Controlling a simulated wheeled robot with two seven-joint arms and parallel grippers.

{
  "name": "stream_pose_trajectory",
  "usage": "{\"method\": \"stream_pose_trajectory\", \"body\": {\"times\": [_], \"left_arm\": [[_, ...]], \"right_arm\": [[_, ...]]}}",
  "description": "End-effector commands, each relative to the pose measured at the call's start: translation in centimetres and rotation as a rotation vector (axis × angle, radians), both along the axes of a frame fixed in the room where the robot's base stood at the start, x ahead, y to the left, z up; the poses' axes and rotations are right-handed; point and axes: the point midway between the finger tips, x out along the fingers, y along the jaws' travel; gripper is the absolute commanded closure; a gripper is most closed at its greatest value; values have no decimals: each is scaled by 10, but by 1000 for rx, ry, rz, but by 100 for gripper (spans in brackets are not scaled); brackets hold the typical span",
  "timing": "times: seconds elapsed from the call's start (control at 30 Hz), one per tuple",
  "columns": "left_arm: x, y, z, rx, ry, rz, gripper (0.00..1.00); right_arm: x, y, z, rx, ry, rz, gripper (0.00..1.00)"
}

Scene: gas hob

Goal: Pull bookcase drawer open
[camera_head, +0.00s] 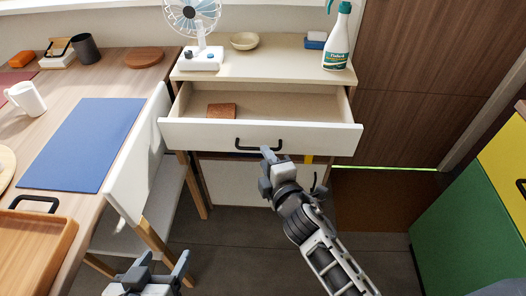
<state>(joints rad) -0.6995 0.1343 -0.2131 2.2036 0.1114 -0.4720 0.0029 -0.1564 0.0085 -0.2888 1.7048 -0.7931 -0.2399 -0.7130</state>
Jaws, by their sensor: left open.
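The bookcase drawer (200,134) is pulled out of the bookcase (265,64), with its inside showing. A small brown block (221,110) lies in it. A black bar handle (248,147) is on the white drawer front. My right gripper (268,157) is at the right part of this handle, overlapping its right end in the head view. Whether its fingers are closed around the handle cannot be told. My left gripper (155,270) is open and empty at the bottom left, well below and in front of the drawer.
A fan (203,58), a bowl (244,41) and a spray bottle (338,40) stand on the bookcase. A desk with a blue mat (82,143) and a white chair (140,160) are at left. A green and yellow cabinet (465,225) is at right.

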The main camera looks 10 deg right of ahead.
Motion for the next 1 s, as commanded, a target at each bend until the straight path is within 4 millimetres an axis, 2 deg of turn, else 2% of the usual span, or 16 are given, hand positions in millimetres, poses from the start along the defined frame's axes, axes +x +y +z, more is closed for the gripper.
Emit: {"method": "stream_pose_trajectory", "body": {"times": [0.1,0.27,0.83,0.93,1.0], "left_arm": [[0,0,0,0,3,0,34],[0,0,0,0,4,0,34],[0,0,0,0,3,1,34],[0,1,4,3,4,1,34],[0,1,8,8,4,1,34]], "right_arm": [[-20,-2,3,1,2,0,70],[-34,-4,7,-1,1,-1,70],[-37,-5,7,3,3,-2,70],[-48,-10,5,104,47,-28,70],[-65,-17,0,278,120,-75,70]]}}
